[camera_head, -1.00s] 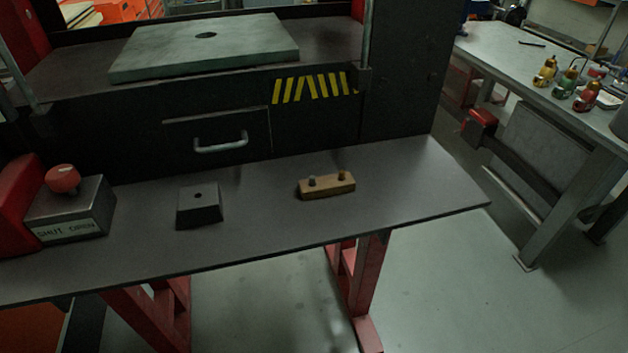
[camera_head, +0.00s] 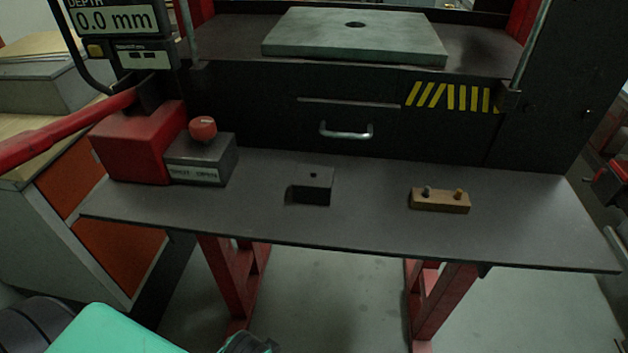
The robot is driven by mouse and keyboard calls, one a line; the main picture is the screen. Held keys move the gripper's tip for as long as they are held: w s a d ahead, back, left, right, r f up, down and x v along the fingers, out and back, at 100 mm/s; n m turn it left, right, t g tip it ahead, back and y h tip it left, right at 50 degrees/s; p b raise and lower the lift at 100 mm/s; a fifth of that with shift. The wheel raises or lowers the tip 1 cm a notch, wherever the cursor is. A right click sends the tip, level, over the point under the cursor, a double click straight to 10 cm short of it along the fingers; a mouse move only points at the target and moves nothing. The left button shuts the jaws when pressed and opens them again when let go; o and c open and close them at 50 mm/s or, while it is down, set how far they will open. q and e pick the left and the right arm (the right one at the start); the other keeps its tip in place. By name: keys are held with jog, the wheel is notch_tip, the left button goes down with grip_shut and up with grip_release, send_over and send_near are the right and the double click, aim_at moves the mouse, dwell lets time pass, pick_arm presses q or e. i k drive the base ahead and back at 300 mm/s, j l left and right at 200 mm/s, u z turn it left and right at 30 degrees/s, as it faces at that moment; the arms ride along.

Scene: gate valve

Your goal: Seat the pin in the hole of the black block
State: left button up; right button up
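The black block (camera_head: 312,186) stands on the dark shelf of the press, near the middle. A small dark hole shows in its top face. To its right lies a wooden holder (camera_head: 440,202) with two pegs standing in it. One is a grey pin (camera_head: 427,191) on the left, the other a brass-coloured pin (camera_head: 459,194) on the right. I cannot tell which pin the task means. Neither gripper's fingers show clearly. A teal part and a dark part of mine are at the bottom left edge.
A grey box with a red knob (camera_head: 203,128) stands at the left of the shelf (camera_head: 375,236), beside a red housing (camera_head: 130,148) with a long red lever. A grey plate (camera_head: 355,38) with a hole lies above. A drawer handle (camera_head: 346,130) faces me. The shelf between block and holder is clear.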

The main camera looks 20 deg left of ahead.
aim_at(313, 184)
jog(key=l+u, duration=0.25)
jog(key=u, duration=0.15)
jog(key=l+u, duration=0.5)
jog(key=u, duration=0.25)
jog(key=k+l+u, duration=0.1)
jog(key=l+u, duration=0.25)
jog(key=j, duration=0.1)
